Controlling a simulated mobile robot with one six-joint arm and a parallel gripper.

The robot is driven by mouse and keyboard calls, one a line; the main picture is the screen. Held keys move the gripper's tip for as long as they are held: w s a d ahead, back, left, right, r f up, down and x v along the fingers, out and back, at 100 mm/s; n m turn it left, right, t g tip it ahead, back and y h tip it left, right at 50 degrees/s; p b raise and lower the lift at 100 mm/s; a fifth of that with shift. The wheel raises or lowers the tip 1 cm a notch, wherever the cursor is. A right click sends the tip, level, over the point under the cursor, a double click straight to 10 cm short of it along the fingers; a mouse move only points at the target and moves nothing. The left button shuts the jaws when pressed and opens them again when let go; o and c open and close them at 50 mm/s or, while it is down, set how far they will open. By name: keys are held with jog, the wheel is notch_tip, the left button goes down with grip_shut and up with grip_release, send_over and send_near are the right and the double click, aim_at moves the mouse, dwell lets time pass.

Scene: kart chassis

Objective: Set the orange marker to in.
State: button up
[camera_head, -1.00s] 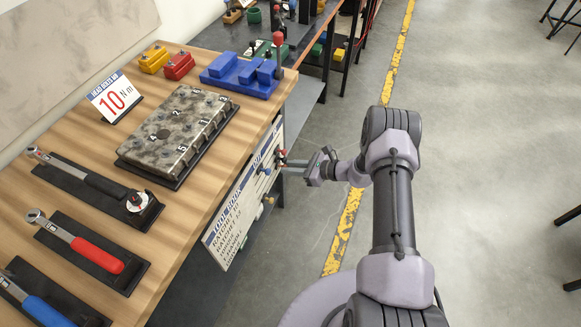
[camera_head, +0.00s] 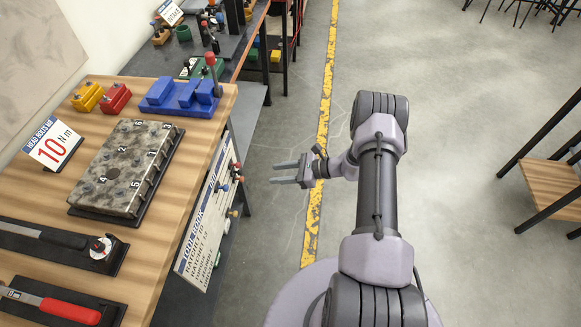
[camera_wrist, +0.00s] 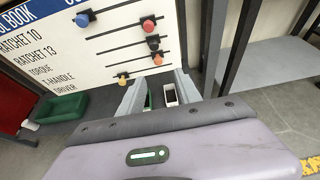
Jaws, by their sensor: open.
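The tool book board (camera_head: 207,222) hangs on the bench's side, with several coloured markers on horizontal bars. A blue marker (camera_wrist: 82,20) sits further left at the top. My gripper (camera_head: 273,173) is open and empty, apart from the board. The wrist view shows its fingers (camera_wrist: 160,84) below the markers. The column labels are not readable.
The wooden bench (camera_head: 185,200) holds an engine block (camera_head: 125,168), tools on dark trays and a torque sign (camera_head: 53,144). A dark bench leg (camera_wrist: 235,45) stands right of the board. Floor is free around my arm; a wooden shelf (camera_head: 548,182) stands far right.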

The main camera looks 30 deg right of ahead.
jog(key=v, duration=0.5)
jog(key=shift+p, duration=0.35)
jog(key=s+a+r+n+g+h, duration=0.15)
jog(key=a+r+n, duration=0.25)
jog(key=r, duration=0.5)
jog(key=s+a+r+n+g+h, duration=0.15)
jog(key=a+r+n, duration=0.3)
jog(key=r, duration=0.45)
jog(key=s+a+r+n+g+h, duration=0.1)
jog(key=s+a+r+n+g, duration=0.2)
jog(key=r, duration=0.7)
jog(key=s+a+r+n+t+h, duration=0.2)
jog(key=s+a+r+n, duration=0.1)
jog(key=s, duration=0.5)
jog(key=s+a+r+n+t+h, duration=0.1)
jog(key=s+a+r+n+h, duration=0.2)
jog(key=s+r+n, duration=0.3)
jog(key=s+r, duration=0.1)
jog(key=s, duration=0.2)
jog(key=shift+s+r+t, duration=0.3)
jog(key=shift+s+t, duration=0.05)
jog(key=shift+t, duration=0.05)
